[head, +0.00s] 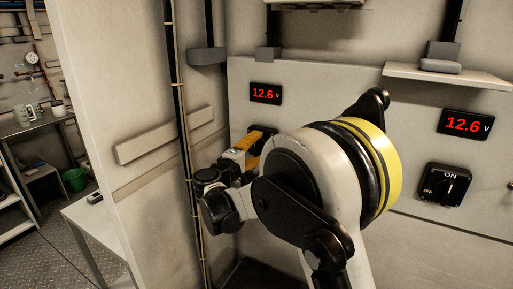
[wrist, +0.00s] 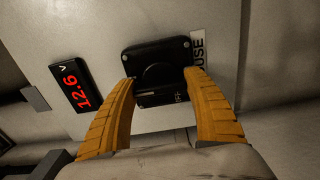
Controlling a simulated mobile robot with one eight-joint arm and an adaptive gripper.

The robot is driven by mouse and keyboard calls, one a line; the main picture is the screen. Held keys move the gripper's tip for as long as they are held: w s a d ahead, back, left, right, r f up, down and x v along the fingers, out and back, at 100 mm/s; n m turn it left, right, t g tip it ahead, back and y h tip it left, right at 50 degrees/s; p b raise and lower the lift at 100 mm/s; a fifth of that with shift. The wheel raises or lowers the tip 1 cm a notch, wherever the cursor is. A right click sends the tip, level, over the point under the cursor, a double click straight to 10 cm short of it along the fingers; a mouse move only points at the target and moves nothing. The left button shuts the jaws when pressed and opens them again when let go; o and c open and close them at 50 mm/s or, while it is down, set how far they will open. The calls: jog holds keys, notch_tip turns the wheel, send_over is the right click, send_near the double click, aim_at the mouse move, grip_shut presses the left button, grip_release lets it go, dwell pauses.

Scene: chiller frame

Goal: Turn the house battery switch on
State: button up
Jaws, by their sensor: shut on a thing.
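The house battery switch (wrist: 158,55) is a black rotary switch on a pale panel, with a partly covered label reading "OUSE" (wrist: 199,45) beside it in the wrist view. My gripper (wrist: 161,79) has its yellow fingers on either side of the switch's round knob and is shut on it. In the head view my gripper (head: 250,143) reaches the same black switch (head: 269,130) below the left voltage display; my arm hides most of it there. Whether the knob points to on or off cannot be told.
The left display (head: 265,94) reads 12.6 V, also in the wrist view (wrist: 75,84). A second display (head: 465,124) reads 12.6 V above another black ON/OFF switch (head: 446,185) at right. A shelf (head: 446,75) juts out above it. A side wall (head: 130,120) stands close left.

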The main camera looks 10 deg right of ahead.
dwell(0.3)
jog(key=o, duration=1.2)
jog(key=shift+a, duration=0.1)
jog(key=v, duration=1.2)
